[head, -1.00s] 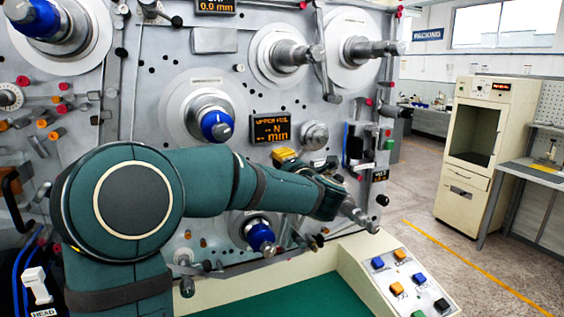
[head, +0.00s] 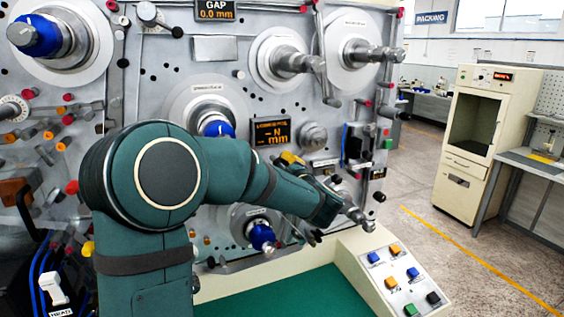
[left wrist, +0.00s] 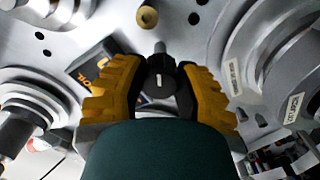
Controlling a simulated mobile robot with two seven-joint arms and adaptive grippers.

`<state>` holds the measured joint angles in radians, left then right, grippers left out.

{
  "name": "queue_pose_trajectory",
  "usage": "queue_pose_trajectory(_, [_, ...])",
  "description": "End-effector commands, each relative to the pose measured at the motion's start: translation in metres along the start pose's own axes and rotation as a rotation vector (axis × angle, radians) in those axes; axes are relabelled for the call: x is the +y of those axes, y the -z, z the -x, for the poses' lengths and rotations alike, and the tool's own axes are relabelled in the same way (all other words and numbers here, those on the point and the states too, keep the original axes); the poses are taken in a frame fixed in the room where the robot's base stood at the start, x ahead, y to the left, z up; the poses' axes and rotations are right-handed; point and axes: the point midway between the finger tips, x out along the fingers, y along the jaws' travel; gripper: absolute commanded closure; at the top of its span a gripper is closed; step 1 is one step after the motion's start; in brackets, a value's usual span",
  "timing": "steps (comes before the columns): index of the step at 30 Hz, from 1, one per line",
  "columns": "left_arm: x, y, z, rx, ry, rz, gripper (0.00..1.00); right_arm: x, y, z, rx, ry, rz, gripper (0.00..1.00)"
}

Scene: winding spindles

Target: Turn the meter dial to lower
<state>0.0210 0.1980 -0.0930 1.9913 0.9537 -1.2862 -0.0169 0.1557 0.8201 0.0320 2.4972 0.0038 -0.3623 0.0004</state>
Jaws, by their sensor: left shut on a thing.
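In the left wrist view, the yellow-orange fingers of my left gripper (left wrist: 160,92) are closed on a dark round dial (left wrist: 160,82) with a short white mark on its face. The mark stands about upright. In the head view the left gripper (head: 291,158) is at the panel, just below the meter display; the dial is hidden there by the fingers. The meter display (head: 271,131) shows orange text whose top line appears to read LOWER FOIL, above N and mm. Its edge also shows left of the fingers in the left wrist view (left wrist: 92,68). My right gripper is not in view.
The grey panel (head: 190,80) carries spindles, rollers and blue-capped hubs close around the gripper. A silver round part (head: 313,136) sits right of the display. A button box (head: 400,275) stands below right. Open floor lies right.

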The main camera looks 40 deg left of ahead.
Motion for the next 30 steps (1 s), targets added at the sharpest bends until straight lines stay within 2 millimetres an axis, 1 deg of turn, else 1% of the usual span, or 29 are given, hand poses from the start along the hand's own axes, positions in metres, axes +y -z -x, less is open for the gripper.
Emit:
queue_pose_trajectory(3, [0.0014,0.0006,0.0003,-0.001,-0.002,-0.046,1.00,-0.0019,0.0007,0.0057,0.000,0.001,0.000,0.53])
queue_pose_trajectory(9, [0.0005,0.0002,0.0001,0.000,-0.001,-0.089,1.00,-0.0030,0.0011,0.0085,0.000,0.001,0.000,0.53])
queue_pose_trajectory(23, [-0.0002,-0.0002,0.0000,0.000,-0.001,-0.100,1.00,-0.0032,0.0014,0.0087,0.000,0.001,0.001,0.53])
queue_pose_trajectory(24, [-0.0002,-0.0002,0.0000,0.000,0.000,-0.100,0.56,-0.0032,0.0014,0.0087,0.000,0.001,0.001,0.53])
queue_pose_trajectory(26, [-0.0002,-0.0002,0.0000,0.000,0.000,-0.100,0.35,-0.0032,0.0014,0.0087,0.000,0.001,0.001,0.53])
queue_pose_trajectory(30, [-0.0002,-0.0002,0.0000,0.000,0.000,-0.099,0.34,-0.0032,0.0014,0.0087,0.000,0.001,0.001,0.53])
